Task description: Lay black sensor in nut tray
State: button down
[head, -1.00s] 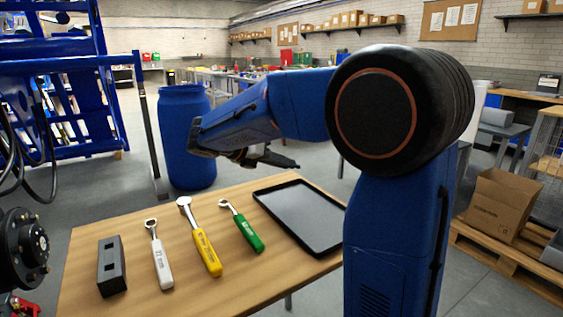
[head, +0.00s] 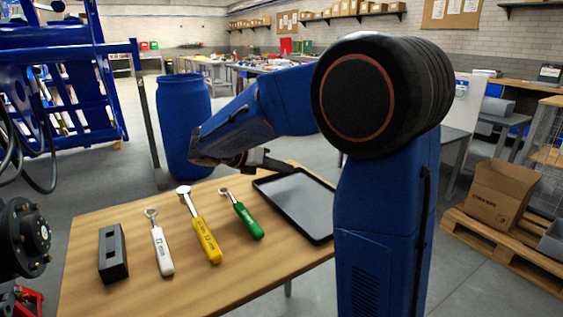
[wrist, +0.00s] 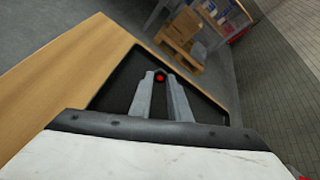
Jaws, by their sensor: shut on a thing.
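The black sensor (wrist: 160,77) shows its red-tipped end between the fingers of my gripper (wrist: 161,90) in the wrist view. My gripper (head: 258,162) is shut on it, and in the head view the dark sensor (head: 282,167) sticks out to the right. The nut tray (head: 302,208) is a shallow black tray with a raised rim at the table's right side, and it looks empty. My gripper is above the tray's far left edge in the head view. In the wrist view the tray (wrist: 208,108) lies below and behind the fingers.
A wooden table (head: 190,285) carries a black block (head: 112,254), a white-handled wrench (head: 161,250), a yellow-handled ratchet (head: 206,240) and a green-handled wrench (head: 247,220), left of the tray. A blue barrel (head: 185,125) stands behind the table.

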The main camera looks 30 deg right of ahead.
aim_at(282, 188)
jog(key=shift+f, duration=1.75)
jog(key=c, duration=1.6)
grip_release()
jog(key=v, duration=1.7)
jog(key=shift+a+r, duration=0.1)
jog(key=shift+a, duration=0.1)
jog(key=shift+s, duration=0.15)
